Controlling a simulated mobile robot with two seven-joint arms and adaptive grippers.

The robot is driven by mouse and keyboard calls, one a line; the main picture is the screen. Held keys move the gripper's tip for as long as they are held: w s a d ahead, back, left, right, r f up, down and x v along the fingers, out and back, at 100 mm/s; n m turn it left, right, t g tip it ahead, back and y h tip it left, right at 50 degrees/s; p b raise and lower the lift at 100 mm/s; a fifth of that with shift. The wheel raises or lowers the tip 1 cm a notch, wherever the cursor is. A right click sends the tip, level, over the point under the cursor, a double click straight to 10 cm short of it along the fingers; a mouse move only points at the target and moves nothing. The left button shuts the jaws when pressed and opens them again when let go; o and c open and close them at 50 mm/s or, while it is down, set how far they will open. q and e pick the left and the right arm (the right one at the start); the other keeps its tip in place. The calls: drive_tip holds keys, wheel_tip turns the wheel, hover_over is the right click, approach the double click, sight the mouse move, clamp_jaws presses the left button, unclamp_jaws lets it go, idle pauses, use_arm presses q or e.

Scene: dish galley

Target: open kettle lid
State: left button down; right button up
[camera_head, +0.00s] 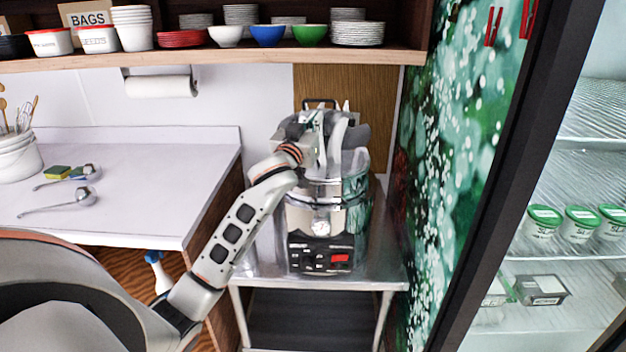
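The kettle (322,218) is a large shiny steel pot with a black control panel (320,257) and a red switch on its front. It stands upright on a steel table. My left arm reaches across from the lower left, and my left gripper (327,145) is over the kettle's top. The gripper overlaps the lid area, so the lid's position and any contact with it cannot be told. Whether the fingers are open or shut is also unclear. My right gripper is not in view.
A white counter (130,180) with ladles and a sponge is at left. A shelf (230,60) of bowls runs above. A green patterned panel (440,150) stands close on the kettle's right, beside an open-looking fridge (570,160) with tubs.

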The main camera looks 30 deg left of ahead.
use_arm(q)
drive_tip(key=shift+w+a+r, duration=0.1)
drive_tip(key=shift+w+r, duration=0.15)
drive_tip(key=shift+w+a+r, duration=0.55)
drive_tip(key=shift+w+r, duration=0.15)
drive_tip(key=shift+w, duration=0.15)
drive_tip(key=shift+w+a+r, duration=0.15)
drive_tip(key=shift+w, duration=0.05)
drive_tip(key=shift+w+a+r, duration=0.2)
drive_tip(key=shift+w+a, duration=0.05)
drive_tip(key=shift+w, duration=0.2)
drive_tip(key=shift+w+a+r, duration=0.2)
drive_tip(key=shift+w+a, duration=0.05)
drive_tip(key=shift+w, duration=0.15)
drive_tip(key=shift+w+a+r, duration=0.25)
drive_tip(key=shift+w+a, duration=0.1)
drive_tip(key=shift+w, duration=0.2)
drive_tip(key=shift+w+a+r, duration=0.2)
drive_tip(key=shift+w+a, duration=0.1)
drive_tip(key=shift+w, duration=0.2)
